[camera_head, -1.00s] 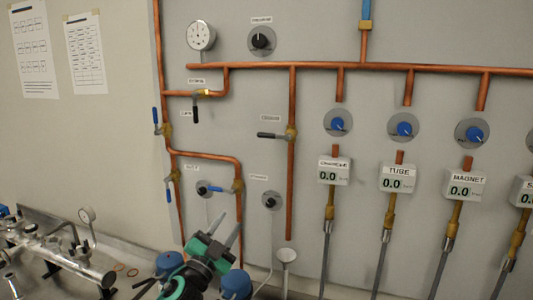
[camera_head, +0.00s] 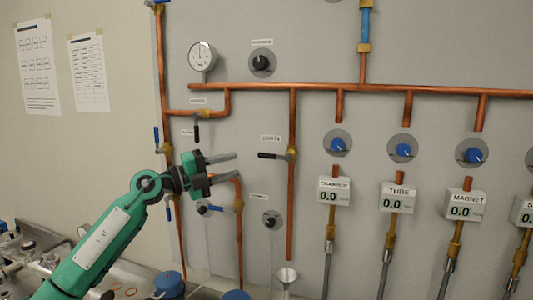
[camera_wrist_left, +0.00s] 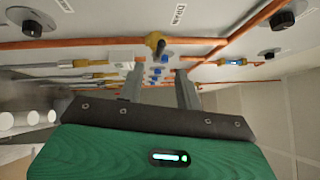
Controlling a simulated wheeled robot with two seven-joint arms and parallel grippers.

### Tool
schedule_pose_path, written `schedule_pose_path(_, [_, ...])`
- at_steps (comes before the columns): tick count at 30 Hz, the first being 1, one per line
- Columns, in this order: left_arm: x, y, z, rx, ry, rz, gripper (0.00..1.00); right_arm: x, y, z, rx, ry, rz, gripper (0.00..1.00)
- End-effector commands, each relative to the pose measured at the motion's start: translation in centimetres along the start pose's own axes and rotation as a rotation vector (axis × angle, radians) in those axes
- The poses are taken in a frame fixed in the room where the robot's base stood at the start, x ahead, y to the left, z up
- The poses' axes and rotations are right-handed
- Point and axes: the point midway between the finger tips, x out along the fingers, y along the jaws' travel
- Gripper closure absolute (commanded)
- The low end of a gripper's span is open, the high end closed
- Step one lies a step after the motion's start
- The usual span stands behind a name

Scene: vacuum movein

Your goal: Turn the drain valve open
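The drain valve (camera_head: 291,154) sits on a vertical copper pipe. Its dark lever (camera_head: 268,155) points left, across the pipe. In the left wrist view the lever (camera_wrist_left: 155,42) shows nearly end-on beside a label (camera_wrist_left: 179,14) that seems to read DRAIN. My left gripper (camera_head: 238,166) is open and empty, just left of the lever, with its fingers pointing right. In the left wrist view its two fingers (camera_wrist_left: 158,72) are apart, and the lever end is between them sideways but nearer the panel. I see no contact. My right gripper is not in view.
A blue-handled valve (camera_head: 238,202) on a curved pipe is below my gripper, partly behind the arm. A black knob (camera_head: 271,220) and a funnel (camera_head: 287,275) are lower. A pressure gauge (camera_head: 202,56) is above. Digital readouts (camera_head: 334,191) stand to the right.

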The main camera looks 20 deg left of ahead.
Motion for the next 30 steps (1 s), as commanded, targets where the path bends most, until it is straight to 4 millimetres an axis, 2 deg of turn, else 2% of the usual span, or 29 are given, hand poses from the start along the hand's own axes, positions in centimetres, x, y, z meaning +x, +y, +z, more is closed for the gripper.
schedule_pose_path(1, [1.2,-0.6,0.0,-0.001,0.002,-0.003,0.65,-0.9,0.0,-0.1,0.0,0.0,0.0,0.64])
schedule_pose_path(9, [6.7,-0.6,0.0,-0.003,0.002,-0.004,0.65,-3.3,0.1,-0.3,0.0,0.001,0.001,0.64])
schedule_pose_path(15, [9.6,-0.4,0.0,-0.002,0.001,-0.003,0.65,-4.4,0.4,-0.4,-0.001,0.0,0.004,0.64])
schedule_pose_path(21, [10.9,-0.2,0.0,-0.001,0.0,-0.003,0.65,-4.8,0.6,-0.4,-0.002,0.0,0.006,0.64])
schedule_pose_path(30, [11.1,-0.1,0.0,0.0,0.0,-0.002,0.65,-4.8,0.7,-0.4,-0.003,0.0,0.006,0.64])
